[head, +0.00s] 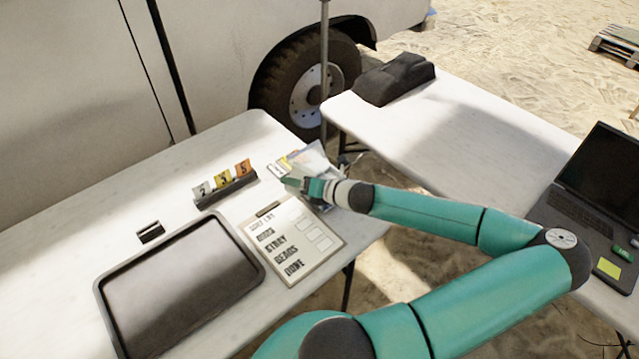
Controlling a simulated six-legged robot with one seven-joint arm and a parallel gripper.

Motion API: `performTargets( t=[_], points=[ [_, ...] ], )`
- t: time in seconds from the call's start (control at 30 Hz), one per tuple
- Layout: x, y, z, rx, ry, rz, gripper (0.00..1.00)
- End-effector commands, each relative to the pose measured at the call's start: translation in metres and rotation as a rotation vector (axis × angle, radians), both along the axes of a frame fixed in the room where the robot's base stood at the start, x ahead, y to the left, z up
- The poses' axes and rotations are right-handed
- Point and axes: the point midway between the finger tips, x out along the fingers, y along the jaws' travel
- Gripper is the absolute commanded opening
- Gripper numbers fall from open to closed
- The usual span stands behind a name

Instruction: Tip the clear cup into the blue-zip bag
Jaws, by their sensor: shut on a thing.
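My gripper (290,183) is at the far right part of the left table, low over or beside a small group of flat, shiny packets (313,157). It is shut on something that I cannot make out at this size. I cannot pick out the clear cup. The packets look like clear bags with white, yellow and reddish marks at their left end. My gripper and wrist cover their near side. I cannot tell which of them has a blue zip.
A clipboard (292,241) lies just in front of my gripper. A dark tray (180,285), a small black block (150,231) and a rack of numbered cards (226,185) share the left table. The right table (450,130) holds a black bag (394,78) and a laptop (585,195), with clear room between.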

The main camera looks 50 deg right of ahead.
Motion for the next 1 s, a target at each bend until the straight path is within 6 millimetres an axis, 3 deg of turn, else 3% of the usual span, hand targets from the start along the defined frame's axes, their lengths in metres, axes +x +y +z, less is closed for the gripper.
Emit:
performTargets(
  t=[1.0],
  points=[
    [-0.0003, -0.0019, -0.0012, 0.135, -0.025, -0.001, 0.35]
  ],
)
